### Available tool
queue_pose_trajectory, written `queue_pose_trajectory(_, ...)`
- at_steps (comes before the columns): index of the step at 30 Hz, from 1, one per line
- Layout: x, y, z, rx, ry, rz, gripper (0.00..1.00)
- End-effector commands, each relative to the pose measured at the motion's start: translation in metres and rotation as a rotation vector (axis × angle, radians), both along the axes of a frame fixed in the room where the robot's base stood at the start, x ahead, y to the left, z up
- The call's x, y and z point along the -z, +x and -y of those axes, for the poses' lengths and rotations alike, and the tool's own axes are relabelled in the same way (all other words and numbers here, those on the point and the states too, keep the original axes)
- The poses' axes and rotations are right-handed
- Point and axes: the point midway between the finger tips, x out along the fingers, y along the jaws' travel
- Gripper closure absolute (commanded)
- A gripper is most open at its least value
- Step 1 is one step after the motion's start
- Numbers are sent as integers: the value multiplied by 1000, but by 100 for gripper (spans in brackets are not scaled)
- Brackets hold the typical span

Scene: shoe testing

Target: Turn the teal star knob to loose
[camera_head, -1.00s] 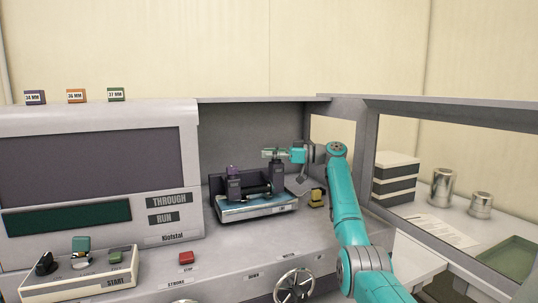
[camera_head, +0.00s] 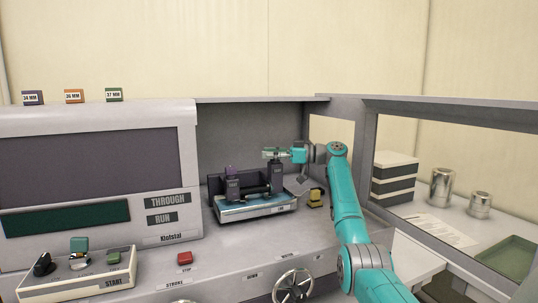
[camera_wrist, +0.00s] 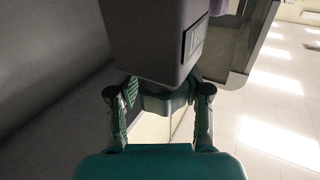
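My gripper (camera_head: 275,154) is level at the top of the right dark post (camera_head: 276,178) of the fixture in the open bay. In the wrist view, my gripper's two fingers (camera_wrist: 163,100) stand on either side of a dull green-grey piece (camera_wrist: 163,104), which looks like the teal star knob. Both finger pads appear to touch its sides. The knob's star outline is mostly hidden by the post's dark labelled block (camera_wrist: 158,40) and the fingers. The left post (camera_head: 232,188) carries a purple knob (camera_head: 230,170).
The fixture's tray (camera_head: 255,211) sits on the bay floor. A small yellow block (camera_head: 315,199) lies right of it. A control box (camera_head: 75,278), a red button (camera_head: 184,259) and a handwheel (camera_head: 293,287) are in front. The frame wall (camera_head: 368,150) stands close right of my arm.

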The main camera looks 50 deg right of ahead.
Motion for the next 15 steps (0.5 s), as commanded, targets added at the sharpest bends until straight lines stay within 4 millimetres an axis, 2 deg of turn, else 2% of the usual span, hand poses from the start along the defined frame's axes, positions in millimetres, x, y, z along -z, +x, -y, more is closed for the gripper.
queue_pose_trajectory(8,-1,-2,0,-3,0,1,52)
queue_pose_trajectory(15,0,-25,14,-1,0,1,52)
